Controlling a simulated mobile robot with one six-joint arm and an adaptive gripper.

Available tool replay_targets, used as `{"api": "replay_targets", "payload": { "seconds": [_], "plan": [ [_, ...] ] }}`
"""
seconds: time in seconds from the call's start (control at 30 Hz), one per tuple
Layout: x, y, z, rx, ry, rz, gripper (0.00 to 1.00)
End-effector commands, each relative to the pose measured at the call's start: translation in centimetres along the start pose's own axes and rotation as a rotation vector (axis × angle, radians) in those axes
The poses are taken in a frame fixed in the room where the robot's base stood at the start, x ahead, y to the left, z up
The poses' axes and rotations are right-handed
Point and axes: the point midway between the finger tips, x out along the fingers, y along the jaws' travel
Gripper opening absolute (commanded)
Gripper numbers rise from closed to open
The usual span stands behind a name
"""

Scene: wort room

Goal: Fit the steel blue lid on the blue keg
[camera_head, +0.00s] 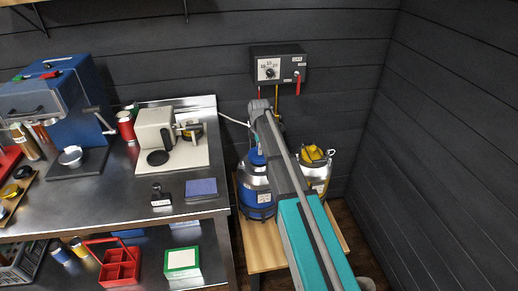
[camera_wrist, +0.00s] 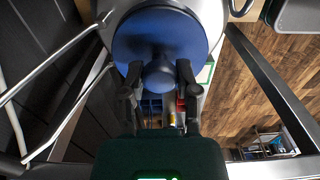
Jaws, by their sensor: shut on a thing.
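The blue keg (camera_head: 256,198) stands on the wooden stand, left of my arm. The steel blue lid (camera_head: 257,158) shows at the top of the keg, partly hidden by my arm. In the wrist view the lid is a round blue disc (camera_wrist: 145,38) with a knob (camera_wrist: 158,73). My gripper (camera_wrist: 158,80) is shut on this knob, one finger on each side. A pale grey rim shows behind the disc's edge. I cannot tell whether the lid rests on the keg or hangs just above it.
A second keg (camera_head: 319,176) with a yellow lid (camera_head: 314,154) stands right of my arm, close to the blue keg. A control box (camera_head: 279,66) with a red lever hangs on the wall above. The steel counter (camera_head: 110,195) with several items stands at the left.

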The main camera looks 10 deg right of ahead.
Motion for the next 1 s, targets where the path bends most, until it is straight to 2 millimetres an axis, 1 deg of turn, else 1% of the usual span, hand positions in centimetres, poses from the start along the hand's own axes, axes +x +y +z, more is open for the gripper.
{"api": "replay_targets", "payload": {
  "seconds": [1.0],
  "plan": [
    [0.73,-0.02,-0.18,-0.002,0.0,0.0,0.0]
  ]
}}
